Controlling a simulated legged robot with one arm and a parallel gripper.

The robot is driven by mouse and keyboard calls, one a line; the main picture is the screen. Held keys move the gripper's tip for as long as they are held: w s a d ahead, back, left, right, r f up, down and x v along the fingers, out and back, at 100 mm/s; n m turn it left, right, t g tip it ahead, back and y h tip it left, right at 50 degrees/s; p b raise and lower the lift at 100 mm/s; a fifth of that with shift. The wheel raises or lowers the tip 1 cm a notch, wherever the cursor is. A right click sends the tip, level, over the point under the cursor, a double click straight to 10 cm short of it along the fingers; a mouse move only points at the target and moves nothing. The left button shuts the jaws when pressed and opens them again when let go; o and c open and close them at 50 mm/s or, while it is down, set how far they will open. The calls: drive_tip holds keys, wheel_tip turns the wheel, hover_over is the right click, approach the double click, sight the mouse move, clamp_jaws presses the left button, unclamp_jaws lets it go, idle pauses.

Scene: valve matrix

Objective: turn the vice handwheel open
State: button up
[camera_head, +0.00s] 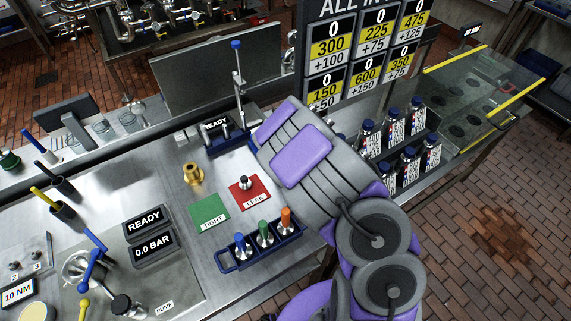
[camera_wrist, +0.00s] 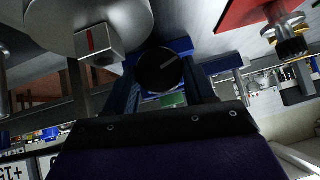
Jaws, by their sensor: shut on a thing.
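The vice handwheel (camera_wrist: 158,66) appears in the wrist view as a round black knob with a pale line on its face. Blue vice parts (camera_wrist: 218,63) show beside and behind it. My gripper (camera_wrist: 161,78) has a dark finger on either side of the knob and is shut on it. In the head view my purple and grey arm reaches to the bench beside a dark unit with a READY display (camera_head: 216,124). The arm hides the handwheel and my fingertips there.
A red LEAK pad (camera_head: 243,199) with a fitting and a green TIGHT pad (camera_head: 209,214) lie left of my arm. A blue rack (camera_head: 229,263) of coloured-top parts stands in front. Several blue-capped bottles (camera_head: 409,166) stand right. A grey block (camera_wrist: 99,42) is close by the knob.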

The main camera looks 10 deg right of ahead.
drive_tip(key=h+b, duration=0.1)
drive_tip(key=n+h+b, duration=0.1)
drive_tip(key=b, duration=0.1)
drive_tip(key=shift+s+a+f+t+b, duration=0.1)
drive_tip(key=shift+a+f+t+b, duration=0.2)
drive_tip(key=shift+a+f, duration=0.05)
drive_tip(key=n+h+b, duration=0.1)
drive_tip(key=b, duration=0.3)
drive_tip(key=shift+a+t+h, duration=0.1)
drive_tip(key=shift+t+h, duration=0.2)
drive_tip(key=shift+t, duration=0.1)
drive_tip(key=n+h+b, duration=0.1)
drive_tip(key=b, duration=0.3)
drive_tip(key=shift+a+t+h, duration=0.1)
drive_tip(key=shift+t+h, duration=0.2)
drive_tip(key=shift+r+h+b, duration=0.2)
drive_tip(key=shift+h+b, duration=0.1)
drive_tip(key=shift+b, duration=0.35)
drive_tip(key=o, duration=0.8)
drive_tip(key=shift+c, duration=0.2)
drive_tip(key=shift+a, duration=0.15)
drive_tip(key=shift+r, duration=0.1)
